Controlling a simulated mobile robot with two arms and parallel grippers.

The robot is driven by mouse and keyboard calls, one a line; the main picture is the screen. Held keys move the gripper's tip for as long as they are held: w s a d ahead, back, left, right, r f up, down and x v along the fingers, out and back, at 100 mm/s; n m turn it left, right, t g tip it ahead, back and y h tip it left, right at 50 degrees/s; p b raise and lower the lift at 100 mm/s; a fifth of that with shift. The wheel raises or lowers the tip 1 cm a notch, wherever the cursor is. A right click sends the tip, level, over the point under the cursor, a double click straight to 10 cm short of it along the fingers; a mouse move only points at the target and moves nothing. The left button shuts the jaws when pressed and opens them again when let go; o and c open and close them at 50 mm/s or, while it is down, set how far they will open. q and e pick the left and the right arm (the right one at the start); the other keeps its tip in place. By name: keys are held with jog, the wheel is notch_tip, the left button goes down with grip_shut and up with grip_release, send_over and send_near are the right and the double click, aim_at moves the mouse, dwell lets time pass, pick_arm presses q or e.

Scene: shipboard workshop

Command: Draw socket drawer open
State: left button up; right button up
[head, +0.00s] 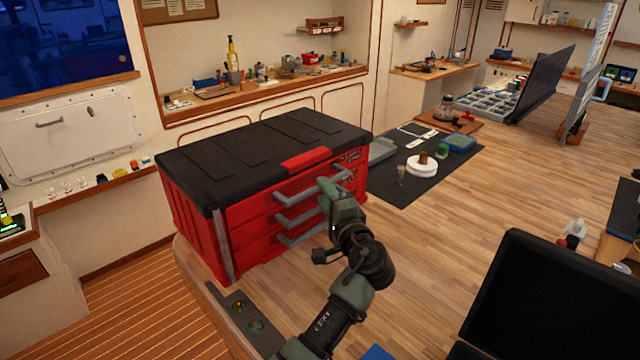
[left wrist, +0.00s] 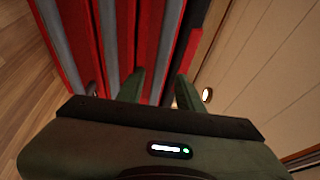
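The red tool chest (head: 190,222) with a black lid stands on the wooden worktop in the head view. Several grey bar handles, including a top one (head: 290,197), cross its front, and its drawers look shut. Which drawer is the socket drawer I cannot tell. My left gripper (head: 326,190) is at the chest's front, by the right part of the top handle. In the left wrist view its two fingers (left wrist: 158,88) are apart, pointing at the red front, with a grey bar (left wrist: 170,40) showing between them. Whether they touch the bar is unclear. My right gripper is not seen.
A dark mat (head: 396,190) with a white round dish (head: 422,166), a blue box (head: 459,142) and small items lies right of the chest. A black screen-like panel (head: 545,300) fills the lower right. The wooden worktop (head: 500,200) before the mat is mostly clear.

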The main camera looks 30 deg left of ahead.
pick_arm(q)
jog(key=shift+p+x, duration=0.4)
jog(key=shift+x, duration=1.5)
jog(key=shift+f, duration=0.1)
jog(key=shift+c, duration=0.3)
grip_shut()
